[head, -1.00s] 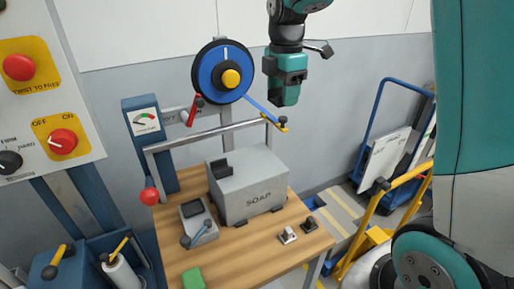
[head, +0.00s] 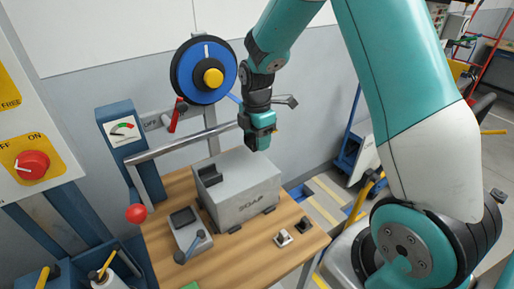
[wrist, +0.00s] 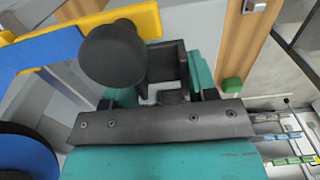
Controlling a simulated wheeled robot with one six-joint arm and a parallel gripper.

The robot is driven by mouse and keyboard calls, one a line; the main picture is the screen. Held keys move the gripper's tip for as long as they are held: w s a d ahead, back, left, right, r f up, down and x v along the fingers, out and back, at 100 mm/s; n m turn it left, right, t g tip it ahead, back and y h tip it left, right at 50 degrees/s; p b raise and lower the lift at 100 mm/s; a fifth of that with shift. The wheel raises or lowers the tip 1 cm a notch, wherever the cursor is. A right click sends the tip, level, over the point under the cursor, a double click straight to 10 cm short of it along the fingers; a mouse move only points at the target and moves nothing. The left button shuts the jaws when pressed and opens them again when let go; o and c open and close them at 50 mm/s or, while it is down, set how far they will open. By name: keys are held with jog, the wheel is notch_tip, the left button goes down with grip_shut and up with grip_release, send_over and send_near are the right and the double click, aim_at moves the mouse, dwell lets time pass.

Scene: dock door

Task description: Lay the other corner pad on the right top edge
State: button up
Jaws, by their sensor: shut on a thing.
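My gripper (head: 258,143) is above the box's right rear part, pointing down. In the wrist view, my gripper (wrist: 160,95) is shut on a dark angled piece (wrist: 167,58), which looks like the other corner pad. It is partly hidden by the gripper body. The head view hides the held piece, and I cannot tell its exact gap to the box's right top edge.

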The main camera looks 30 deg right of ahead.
aim_at(257, 159)
jog(key=shift+f+p, duration=0.4)
jog(key=shift+f, duration=2.1)
jog(key=shift+f, duration=0.1)
jog(key=o, duration=0.9)
notch_tip(257, 159, up, 11)
jog(key=b, duration=0.3)
jog(key=shift+r, duration=0.2)
jog(key=shift+s+a+r+m, duration=0.3)
jog(key=shift+s+a+r, duration=0.25)
jog(key=shift+a+r, duration=0.3)
jog(key=s+a+r+m+y, duration=0.2)
jog(key=s+a+m, duration=0.3)
jog(key=s+a, duration=0.3)
jog(key=s+a+r+m+y, duration=0.2)
jog(key=s+a+r+m, duration=0.2)
jog(key=s+a, duration=0.4)
jog(key=s+m, duration=0.1)
jog(key=s, duration=0.6)
jog(key=shift+s, duration=0.35)
